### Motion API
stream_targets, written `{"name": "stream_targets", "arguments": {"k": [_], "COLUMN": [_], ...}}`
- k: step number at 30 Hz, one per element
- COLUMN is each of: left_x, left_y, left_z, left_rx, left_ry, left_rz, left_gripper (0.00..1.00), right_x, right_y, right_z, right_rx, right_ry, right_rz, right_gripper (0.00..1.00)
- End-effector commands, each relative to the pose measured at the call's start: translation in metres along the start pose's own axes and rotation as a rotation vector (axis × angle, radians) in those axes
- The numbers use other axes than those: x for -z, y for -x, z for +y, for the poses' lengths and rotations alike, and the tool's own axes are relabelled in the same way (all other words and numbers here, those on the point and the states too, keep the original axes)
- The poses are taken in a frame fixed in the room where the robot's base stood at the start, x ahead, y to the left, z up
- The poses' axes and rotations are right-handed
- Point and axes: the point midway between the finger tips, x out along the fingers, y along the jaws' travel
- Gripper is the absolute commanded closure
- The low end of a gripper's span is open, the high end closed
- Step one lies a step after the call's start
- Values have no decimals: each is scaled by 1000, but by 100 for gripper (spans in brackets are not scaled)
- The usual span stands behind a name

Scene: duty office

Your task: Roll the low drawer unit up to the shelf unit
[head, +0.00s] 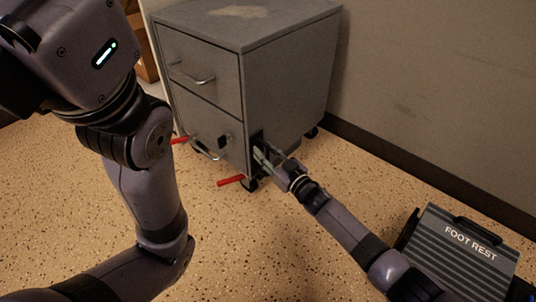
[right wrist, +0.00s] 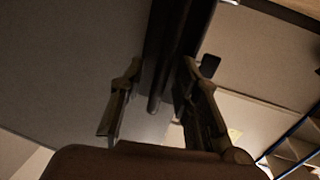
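The low drawer unit (head: 290,85) is a grey two-drawer cabinet on castors, with a worn top, beside the wall in the head view. Its drawers have curved metal handles. My right gripper (head: 262,152) is at the low front right corner of the unit. In the right wrist view its two fingers (right wrist: 160,112) stand apart, with a dark upright edge or bar between and beyond them. I cannot tell whether they touch it. My left arm crosses the left of the head view, and its gripper is out of the picture. Blue-edged shelves, probably the shelf unit (right wrist: 292,150), show at lower right in the right wrist view.
Red bars (head: 231,181) stick out low at the unit's front. A foot rest (head: 465,250) stands on the floor at lower right. Brown box-like things (head: 146,55) are behind the unit at upper left. Speckled floor in front of the unit is clear.

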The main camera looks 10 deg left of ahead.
Motion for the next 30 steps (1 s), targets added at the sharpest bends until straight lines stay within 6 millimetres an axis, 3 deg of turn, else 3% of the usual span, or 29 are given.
{"name": "stream_targets", "arguments": {"k": [8, 22, 30], "left_x": [0, 1, 1], "left_y": [0, 0, 0], "left_z": [0, 0, 0], "left_rx": [0, -1, -1], "left_ry": [1, 1, 1], "left_rz": [1, 3, 3], "left_gripper": [60, 60, 60], "right_x": [-2, -1, 0], "right_y": [22, 102, 119], "right_z": [1, 0, -1], "right_rx": [-1, 0, 1], "right_ry": [0, 0, 0], "right_rz": [-1, -1, -1], "right_gripper": [70, 70, 70]}}
